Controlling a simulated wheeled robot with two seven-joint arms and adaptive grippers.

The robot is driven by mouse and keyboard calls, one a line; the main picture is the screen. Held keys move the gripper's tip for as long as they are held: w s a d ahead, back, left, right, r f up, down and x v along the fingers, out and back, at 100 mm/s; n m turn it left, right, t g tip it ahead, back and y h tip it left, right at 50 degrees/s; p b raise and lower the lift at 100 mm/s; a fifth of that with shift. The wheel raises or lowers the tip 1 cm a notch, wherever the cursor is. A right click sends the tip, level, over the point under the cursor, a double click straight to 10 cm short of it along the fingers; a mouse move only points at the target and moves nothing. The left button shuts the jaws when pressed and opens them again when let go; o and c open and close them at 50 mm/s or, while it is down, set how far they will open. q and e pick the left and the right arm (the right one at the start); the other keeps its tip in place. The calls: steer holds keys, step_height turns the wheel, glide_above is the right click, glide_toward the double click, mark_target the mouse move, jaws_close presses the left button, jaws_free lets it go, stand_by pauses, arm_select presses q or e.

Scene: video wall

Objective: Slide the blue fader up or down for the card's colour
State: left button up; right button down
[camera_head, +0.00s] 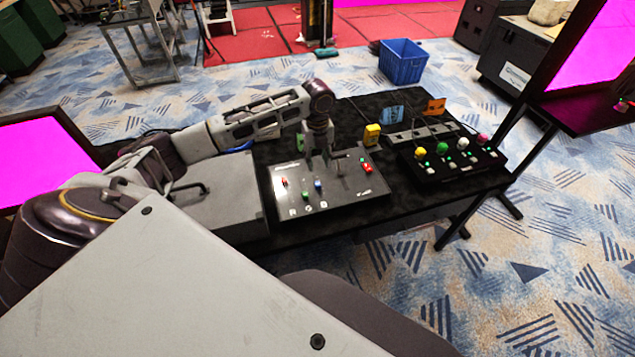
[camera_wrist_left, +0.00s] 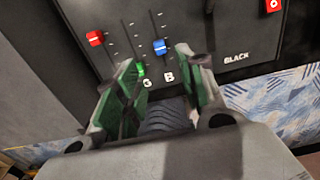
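A dark fader panel (camera_head: 340,197) lies on the black table. It carries a red fader (camera_head: 284,181), a green fader (camera_head: 305,195) and a blue fader (camera_head: 318,186). In the left wrist view the blue fader (camera_wrist_left: 161,47) sits over the letter B, higher than the green one (camera_wrist_left: 141,70) and lower than the red one (camera_wrist_left: 95,38). My left gripper (camera_head: 321,154) is above the panel; in the wrist view its fingers (camera_wrist_left: 158,66) are apart and empty, with the blue cap between and just beyond their tips. A blue card (camera_head: 391,114) and an orange card (camera_head: 436,106) stand behind. My right gripper does not show.
Right of the panel is a black box (camera_head: 452,168) with several coloured ball-topped levers. A yellow block (camera_head: 372,134) stands behind the panel. A red switch (camera_head: 366,167) is on the panel's right. A blue bin (camera_head: 403,62) stands on the floor beyond the table.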

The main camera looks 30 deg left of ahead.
mark_target(317, 183)
arm_select(q)
step_height(317, 183, down, 12)
stand_by(0.6)
jaws_close()
stand_by(0.3)
